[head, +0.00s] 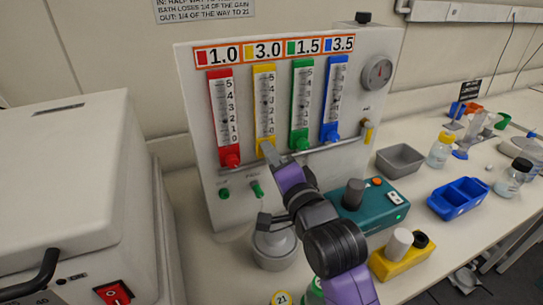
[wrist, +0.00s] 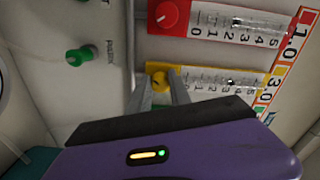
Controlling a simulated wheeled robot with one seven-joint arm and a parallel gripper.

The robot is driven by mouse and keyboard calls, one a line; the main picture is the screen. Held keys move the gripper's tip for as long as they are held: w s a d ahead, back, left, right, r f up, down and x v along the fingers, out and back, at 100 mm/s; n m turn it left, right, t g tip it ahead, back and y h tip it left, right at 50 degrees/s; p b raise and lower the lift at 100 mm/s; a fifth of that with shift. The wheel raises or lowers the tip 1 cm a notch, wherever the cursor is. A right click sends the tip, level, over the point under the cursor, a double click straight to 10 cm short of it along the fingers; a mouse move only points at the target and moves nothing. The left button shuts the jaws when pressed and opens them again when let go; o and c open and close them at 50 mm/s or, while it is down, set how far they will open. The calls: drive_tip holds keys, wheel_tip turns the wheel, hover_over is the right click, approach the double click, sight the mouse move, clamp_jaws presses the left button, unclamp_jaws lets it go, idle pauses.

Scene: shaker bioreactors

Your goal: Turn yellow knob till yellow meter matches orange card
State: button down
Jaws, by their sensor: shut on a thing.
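The yellow meter (head: 264,99) is an upright scaled tube on the white panel, second from the left. It also shows sideways in the wrist view (wrist: 222,81). A small dark mark sits around the middle of its scale; the exact reading is too small to tell. The orange-bordered card (head: 266,51) above it reads 3.0 beside a yellow square. The yellow knob (wrist: 159,78) is at the meter's foot. My gripper (wrist: 161,88) is shut on this knob, one grey finger on each side. In the head view my gripper (head: 268,147) partly hides the knob.
Red (head: 224,118), green (head: 302,102) and blue (head: 335,98) meters with their own knobs stand close beside it. A grey rail (head: 343,147) runs below. Green valves (head: 257,189) sit lower left. A teal device (head: 375,209) and blue tray (head: 459,198) stand right.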

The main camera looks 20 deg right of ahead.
drive_tip(key=shift+f, duration=0.1)
drive_tip(key=c, duration=1.2)
unclamp_jaws()
drive_tip(key=shift+r, duration=0.25)
